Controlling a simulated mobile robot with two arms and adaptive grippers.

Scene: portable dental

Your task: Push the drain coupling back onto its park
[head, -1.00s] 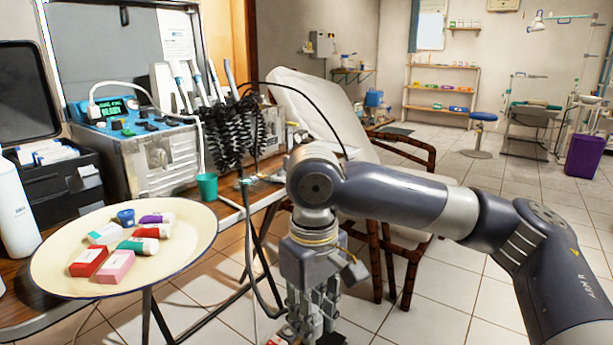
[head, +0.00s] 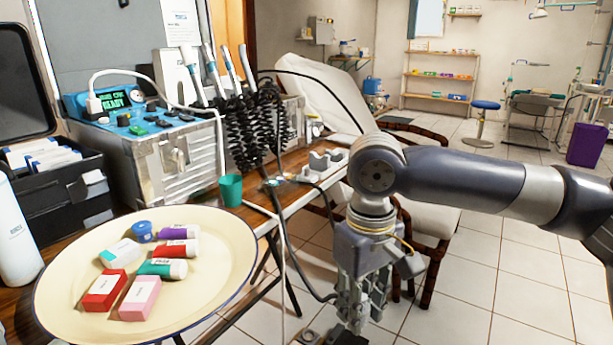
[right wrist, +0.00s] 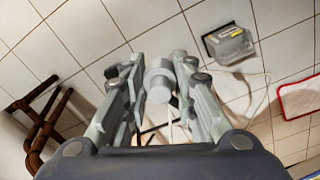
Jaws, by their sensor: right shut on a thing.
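My right gripper (head: 362,318) points down in the lower middle of the head view, beside the table and over the floor. It is shut on a pale grey cylindrical piece, which I take to be the drain coupling (right wrist: 159,82), seen between the fingers in the right wrist view. A dark hose (head: 287,235) hangs from the table side and runs down towards this gripper. I cannot make out the coupling in the head view, where the fingers hide it. I cannot tell for sure which part is its park. My left gripper is not in view.
A tray (head: 50,314) with small boxes and tubes stands at front left. A green cup (head: 231,190) and a grey cradle block (head: 325,166) are on the table. A clear container (right wrist: 229,45) and a red-edged mat (right wrist: 300,98) lie on the floor. A reclined chair (head: 320,88) stands behind.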

